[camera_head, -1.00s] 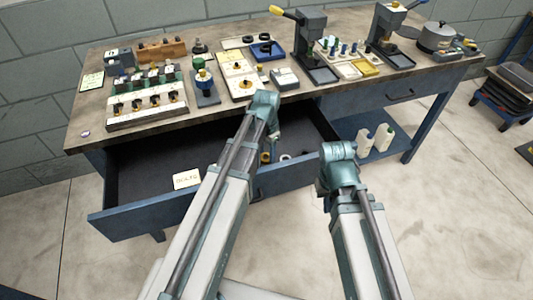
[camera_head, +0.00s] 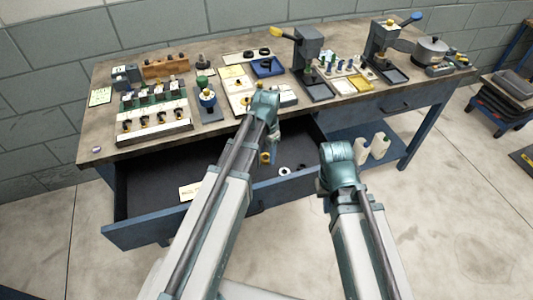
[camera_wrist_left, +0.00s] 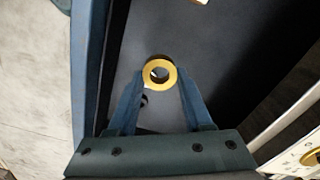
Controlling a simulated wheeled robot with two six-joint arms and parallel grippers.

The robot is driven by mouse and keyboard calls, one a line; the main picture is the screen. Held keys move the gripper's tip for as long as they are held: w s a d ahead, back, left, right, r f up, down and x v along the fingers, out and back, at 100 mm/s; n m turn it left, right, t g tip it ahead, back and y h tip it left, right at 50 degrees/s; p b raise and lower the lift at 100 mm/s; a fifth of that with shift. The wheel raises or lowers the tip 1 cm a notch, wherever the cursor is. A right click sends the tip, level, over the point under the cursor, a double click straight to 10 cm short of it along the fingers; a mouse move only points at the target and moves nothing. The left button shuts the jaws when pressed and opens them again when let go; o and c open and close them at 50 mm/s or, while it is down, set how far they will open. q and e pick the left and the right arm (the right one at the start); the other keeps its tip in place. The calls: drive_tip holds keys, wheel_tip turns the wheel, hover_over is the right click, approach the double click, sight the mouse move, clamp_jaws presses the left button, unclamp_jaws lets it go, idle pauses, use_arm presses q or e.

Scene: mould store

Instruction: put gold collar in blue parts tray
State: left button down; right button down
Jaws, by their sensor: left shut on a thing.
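The gold collar (camera_head: 265,158) is a small yellow ring. In the left wrist view the collar (camera_wrist_left: 160,72) sits between the two fingertips, over the dark drawer floor. My left gripper (camera_head: 268,151) points down over the open drawer and is shut on the collar; it also shows in the left wrist view (camera_wrist_left: 161,85). A blue tray (camera_head: 281,71) with a dark thing in it lies on the bench top, behind my left wrist in the head view. My right arm is low at centre right. Its gripper (camera_head: 323,187) is mostly hidden behind the wrist, so its fingers cannot be made out.
The open drawer (camera_head: 150,190) holds a pale ring (camera_head: 284,171) and a label card (camera_head: 189,192). Racks of parts crowd the left of the bench (camera_head: 120,150). A press (camera_head: 311,65) stands right of the blue tray. The drawer's left part is clear.

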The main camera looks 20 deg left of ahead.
sight(267, 156)
use_arm(q)
drive_tip(key=shift+r+p, duration=1.35)
drive_tip(key=shift+r, duration=0.25)
idle(0.5)
